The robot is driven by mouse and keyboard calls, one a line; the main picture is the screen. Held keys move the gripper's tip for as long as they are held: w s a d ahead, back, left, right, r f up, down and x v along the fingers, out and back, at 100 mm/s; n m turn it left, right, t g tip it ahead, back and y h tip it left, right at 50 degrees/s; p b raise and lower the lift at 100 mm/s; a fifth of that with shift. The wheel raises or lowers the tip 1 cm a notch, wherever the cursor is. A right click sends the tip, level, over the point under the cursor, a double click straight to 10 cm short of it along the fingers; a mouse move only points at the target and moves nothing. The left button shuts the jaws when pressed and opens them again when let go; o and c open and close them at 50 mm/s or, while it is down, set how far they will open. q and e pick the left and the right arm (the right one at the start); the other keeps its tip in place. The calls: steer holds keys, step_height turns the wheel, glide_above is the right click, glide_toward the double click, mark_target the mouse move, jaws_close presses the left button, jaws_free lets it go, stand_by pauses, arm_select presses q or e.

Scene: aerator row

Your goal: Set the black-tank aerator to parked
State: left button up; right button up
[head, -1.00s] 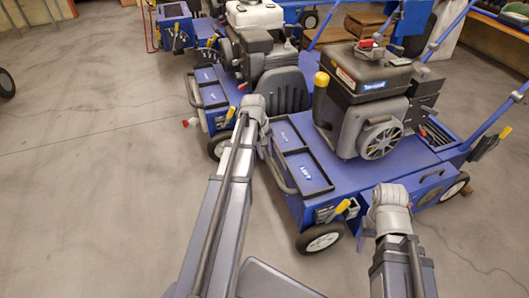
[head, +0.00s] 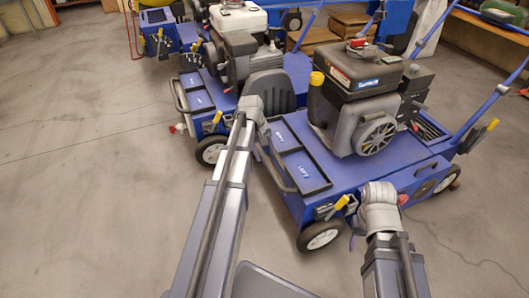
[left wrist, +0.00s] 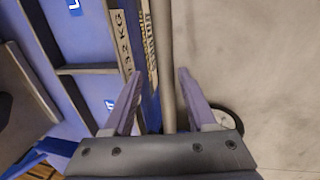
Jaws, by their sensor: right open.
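The black-tank aerator (head: 290,190) is the nearer blue machine in the head view, with a black-topped engine tank (head: 358,75). A yellow-handled lever (head: 341,203) sits on its near end, above the front wheel. My right gripper (head: 355,234) is close to the right of this lever, mostly hidden by its own wrist; it is open. My left gripper is hidden behind its wrist at the machine's left side. In the left wrist view its fingers (left wrist: 159,85) are open on either side of a grey rail (left wrist: 166,70); I cannot tell whether they touch it.
A second aerator with a white tank (head: 237,17) stands behind and to the left, with another blue machine (head: 157,32) beyond. A yellow grip (head: 492,124) is on the near machine's right handlebar. Wooden boxes (head: 330,28) stand at the back. The floor (head: 80,180) at left is clear.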

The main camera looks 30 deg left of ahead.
arm_select(q)
step_height(320, 180, up, 8)
steer(key=s+p, duration=0.1)
steer(key=p, duration=0.6)
steer(key=shift+a+f+p, duration=0.15)
steer(key=shift+a+p, duration=0.2)
steer(key=shift+a, duration=0.1)
steer(key=s+d+r+m+g+y+p, duration=0.1)
steer(key=s+d+r+m+p, duration=0.2)
steer(key=s+d+m, duration=0.5)
steer(key=s+d+r+m+y+p, duration=0.1)
steer(key=s+d+r+p, duration=0.3)
steer(key=d, duration=0.8)
steer(key=s+d+r+m+g+y+p, duration=0.1)
steer(key=s+d+r+m+p, duration=0.15)
steer(key=s+d+m, duration=0.4)
steer(key=d+r+n+p, duration=0.2)
steer(key=d+r+p, duration=0.1)
steer(key=r+p, duration=3.4)
steer(key=shift+s+r+p, duration=0.3)
steer(key=shift+r+p, duration=0.05)
steer(key=shift+p, duration=0.15)
